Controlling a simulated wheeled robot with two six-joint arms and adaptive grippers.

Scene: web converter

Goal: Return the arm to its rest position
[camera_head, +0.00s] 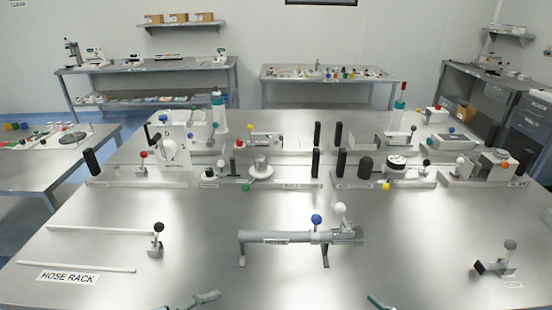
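My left gripper (196,301) shows only as a grey-green tip at the bottom edge of the head view, left of the middle. My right gripper (377,302) shows as a smaller tip at the bottom edge, right of the middle. Most of both grippers and both arms is cut off below the picture. Both visible tips are over the near edge of the steel table (290,285), apart from the fixtures. I see nothing held at either tip. How far the fingers are apart cannot be made out.
A grey tube fixture (285,237) with blue and white knobs stands mid-table. The hose rack (100,230) has two white bars at the left. A black-knobbed lever (497,261) stands at the right. Several knobbed stations line the back. The near middle of the table is clear.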

